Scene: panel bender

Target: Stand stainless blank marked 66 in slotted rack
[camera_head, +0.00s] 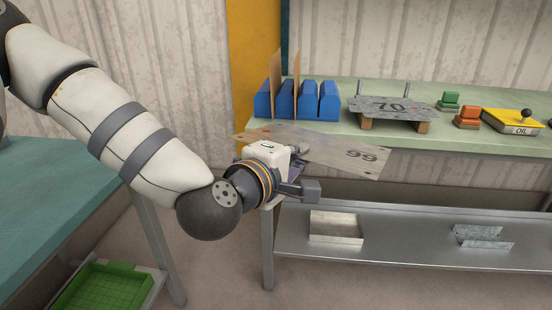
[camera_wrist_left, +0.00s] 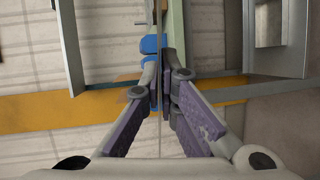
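The stainless blank (camera_head: 345,157) is a flat grey plate whose mark looks like 99, or 66 upside down. My left gripper (camera_head: 300,152) is shut on it and holds it tilted, at the front edge of the green bench. In the left wrist view the blank (camera_wrist_left: 160,60) shows edge-on as a thin line between the fingers (camera_wrist_left: 161,95). The blue slotted rack (camera_head: 308,103) stands at the bench's left end, behind the held blank. Two brown sheets (camera_head: 276,85) stand upright in its slots. The rack also shows in the left wrist view (camera_wrist_left: 150,44). My right gripper is out of view.
A plate marked 70 (camera_head: 405,107) lies on wooden blocks right of the rack. Green (camera_head: 449,101) and orange (camera_head: 467,117) items and a yellow OIL box (camera_head: 512,121) sit farther right. A lower shelf (camera_head: 400,239) holds metal pieces. A teal table (camera_head: 60,190) is at left.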

